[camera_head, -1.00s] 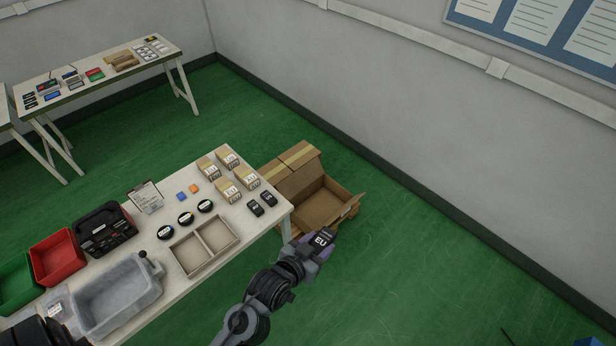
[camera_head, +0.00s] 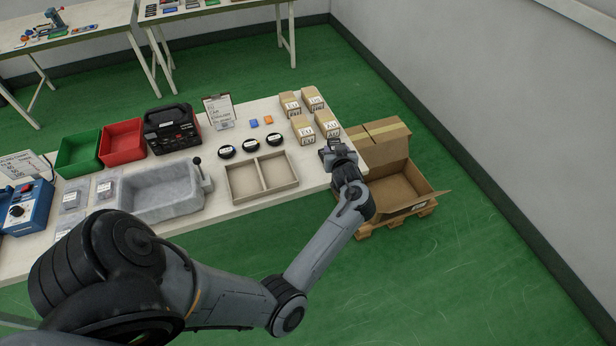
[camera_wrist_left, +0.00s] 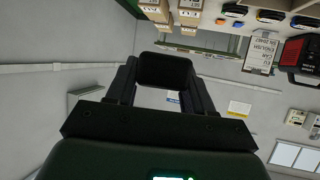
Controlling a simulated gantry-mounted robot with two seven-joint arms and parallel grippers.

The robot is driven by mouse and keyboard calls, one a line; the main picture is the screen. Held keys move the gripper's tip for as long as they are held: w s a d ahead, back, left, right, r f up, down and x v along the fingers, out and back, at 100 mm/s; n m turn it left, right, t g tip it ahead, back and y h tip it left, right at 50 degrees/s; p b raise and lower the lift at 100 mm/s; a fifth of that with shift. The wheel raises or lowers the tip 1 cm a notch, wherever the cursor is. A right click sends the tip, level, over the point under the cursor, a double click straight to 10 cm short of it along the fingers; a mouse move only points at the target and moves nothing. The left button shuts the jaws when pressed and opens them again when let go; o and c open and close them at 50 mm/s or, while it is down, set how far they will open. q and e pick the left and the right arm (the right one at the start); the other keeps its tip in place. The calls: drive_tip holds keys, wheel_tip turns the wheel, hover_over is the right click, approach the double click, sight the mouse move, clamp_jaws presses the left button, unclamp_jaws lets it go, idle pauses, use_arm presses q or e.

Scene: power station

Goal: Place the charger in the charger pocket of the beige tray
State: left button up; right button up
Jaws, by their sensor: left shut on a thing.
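The beige tray (camera_head: 265,193) lies on the near table, with two empty compartments side by side. My left gripper (camera_head: 336,152) is above the right end of this table, right of the tray and apart from it. In the left wrist view, the left gripper (camera_wrist_left: 163,88) is shut on a dark block, the charger (camera_wrist_left: 164,70), between its fingers. The charger is hard to tell from the gripper in the head view. My right gripper is not in view.
Small cartons (camera_head: 303,129) stand behind the gripper, and black round tins (camera_head: 251,145) lie behind the tray. A grey basin (camera_head: 160,194) is left of the tray. An open cardboard box (camera_head: 398,190) sits beyond the table's right end.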

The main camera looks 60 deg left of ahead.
use_arm(q)
wheel_tip(320, 180, down, 8)
drive_tip(key=s+a+n+g+y+b, duration=0.1)
drive_tip(key=n+g+b, duration=0.2)
drive_tip(key=b, duration=0.2)
drive_tip(key=shift+s+a+g, duration=0.15)
drive_tip(key=shift+a+g, duration=0.15)
drive_tip(key=shift+a, duration=0.1)
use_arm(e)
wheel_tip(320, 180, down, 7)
use_arm(q)
drive_tip(key=shift+r, duration=0.1)
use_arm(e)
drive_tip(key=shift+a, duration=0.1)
